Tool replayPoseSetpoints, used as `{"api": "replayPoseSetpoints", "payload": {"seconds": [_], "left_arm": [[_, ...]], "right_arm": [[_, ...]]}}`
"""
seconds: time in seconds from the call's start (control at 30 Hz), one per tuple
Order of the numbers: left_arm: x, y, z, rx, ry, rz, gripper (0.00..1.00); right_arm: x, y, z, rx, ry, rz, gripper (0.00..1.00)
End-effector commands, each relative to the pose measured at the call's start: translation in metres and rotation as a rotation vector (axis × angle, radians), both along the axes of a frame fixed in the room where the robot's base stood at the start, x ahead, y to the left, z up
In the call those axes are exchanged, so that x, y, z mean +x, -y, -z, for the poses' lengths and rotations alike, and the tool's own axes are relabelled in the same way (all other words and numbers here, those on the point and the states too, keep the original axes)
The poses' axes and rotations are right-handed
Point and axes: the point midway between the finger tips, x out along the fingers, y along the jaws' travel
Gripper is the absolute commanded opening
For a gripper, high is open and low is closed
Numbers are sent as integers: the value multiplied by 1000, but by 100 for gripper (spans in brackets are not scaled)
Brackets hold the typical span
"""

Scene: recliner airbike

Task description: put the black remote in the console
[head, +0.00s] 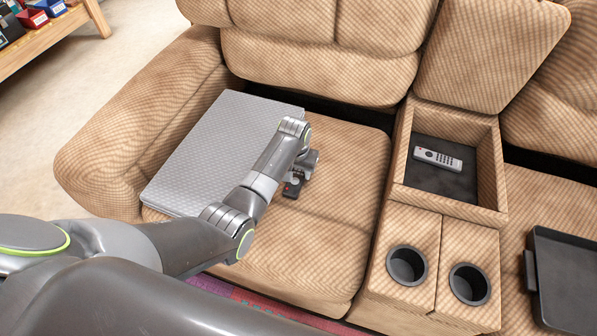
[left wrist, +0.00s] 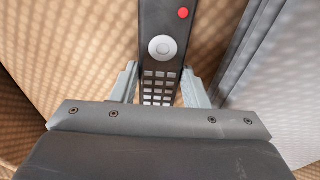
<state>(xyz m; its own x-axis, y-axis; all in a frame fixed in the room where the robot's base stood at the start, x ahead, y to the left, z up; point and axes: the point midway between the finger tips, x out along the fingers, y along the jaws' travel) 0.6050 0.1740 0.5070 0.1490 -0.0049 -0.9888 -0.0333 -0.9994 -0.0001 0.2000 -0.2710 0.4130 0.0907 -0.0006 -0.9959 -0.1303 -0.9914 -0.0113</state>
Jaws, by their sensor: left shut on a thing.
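My left gripper (head: 297,180) is over the left seat cushion, just right of a grey panel-like slab. In the left wrist view, its two fingers are shut on a black remote (left wrist: 163,18) with a red button, a round grey pad and rows of pale keys. In the head view the remote is mostly hidden by the gripper. The console (head: 453,207) stands to the right with its lid (head: 490,50) raised. Its dark-floored compartment holds a light grey remote (head: 437,159). My right gripper is not in view.
The grey slab (head: 215,150) lies on the left seat against the armrest. Two cup holders (head: 407,265) (head: 469,284) are in front of the compartment. A dark tray (head: 562,275) is at the right. The compartment floor has free room around the light remote.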

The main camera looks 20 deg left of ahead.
Motion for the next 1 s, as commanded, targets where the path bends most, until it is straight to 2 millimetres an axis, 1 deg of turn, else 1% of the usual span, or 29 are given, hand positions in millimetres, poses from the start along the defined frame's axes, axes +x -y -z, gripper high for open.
{"api": "replayPoseSetpoints", "payload": {"seconds": [0.2, 0.27, 0.37, 0.7, 0.83, 1.0], "left_arm": [[0, 0, -9, 0, 1, 0, 13], [1, 0, -14, 0, 3, 0, 13], [1, 0, -25, 0, 2, 0, 13], [1, 0, -76, 0, 3, 0, 13], [1, 0, -90, 0, 2, 0, 13], [1, 0, -99, 0, 1, 0, 13]], "right_arm": [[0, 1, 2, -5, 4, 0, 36], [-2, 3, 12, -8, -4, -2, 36], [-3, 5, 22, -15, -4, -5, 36], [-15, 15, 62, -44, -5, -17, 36], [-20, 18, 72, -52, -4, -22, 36], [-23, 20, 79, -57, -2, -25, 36]]}}
